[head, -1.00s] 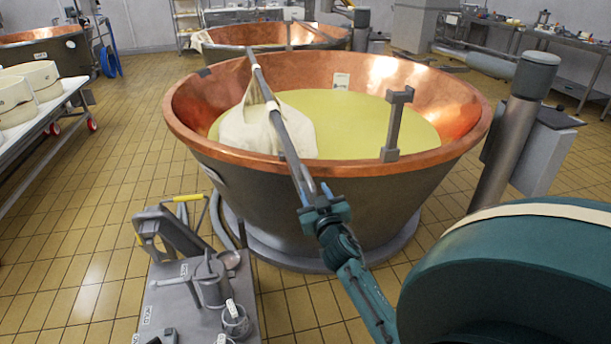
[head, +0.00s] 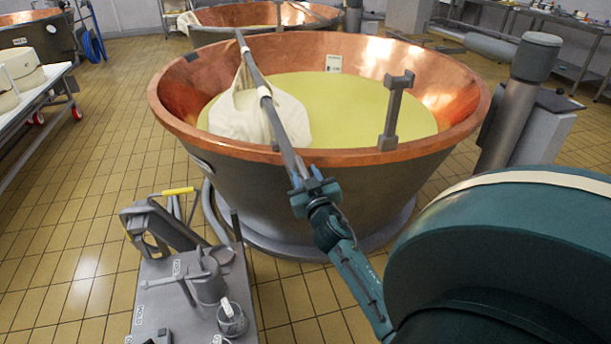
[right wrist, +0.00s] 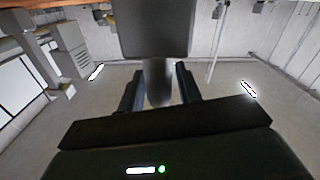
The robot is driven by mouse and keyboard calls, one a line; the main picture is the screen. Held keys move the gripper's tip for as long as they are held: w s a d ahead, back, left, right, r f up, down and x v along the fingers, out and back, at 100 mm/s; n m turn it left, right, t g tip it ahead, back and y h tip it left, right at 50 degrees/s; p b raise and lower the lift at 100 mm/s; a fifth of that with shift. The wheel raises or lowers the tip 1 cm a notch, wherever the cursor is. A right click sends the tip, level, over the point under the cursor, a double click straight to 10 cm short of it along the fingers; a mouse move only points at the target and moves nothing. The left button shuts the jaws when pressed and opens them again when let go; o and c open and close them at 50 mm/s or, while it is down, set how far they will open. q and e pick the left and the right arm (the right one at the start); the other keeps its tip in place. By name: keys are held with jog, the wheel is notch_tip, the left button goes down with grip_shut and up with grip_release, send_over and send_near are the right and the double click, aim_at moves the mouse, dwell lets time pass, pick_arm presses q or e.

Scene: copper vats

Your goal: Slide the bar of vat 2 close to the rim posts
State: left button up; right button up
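A copper vat (head: 205,138) with pale yellow liquid stands in the middle of the head view. I cannot read a number on it. A long grey bar (head: 257,78) lies across its left part, from the far rim over the near rim. A white cloth (head: 238,113) hangs from it into the vat. A grey post with a forked top (head: 393,108) stands at the near rim, right of the bar and well apart from it. My right gripper (head: 315,190) is shut on the bar's near end, outside the vat. The right wrist view shows the bar (right wrist: 158,88) between the fingers. My left gripper is out of view.
A grey cart (head: 180,300) with a jug (head: 208,283) and a cup (head: 231,318) stands at the front left. A grey column (head: 515,105) stands right of the vat. A white table (head: 45,88) is at the left. Tiled floor is open between.

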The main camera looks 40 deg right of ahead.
grip_shut()
dwell(0.3)
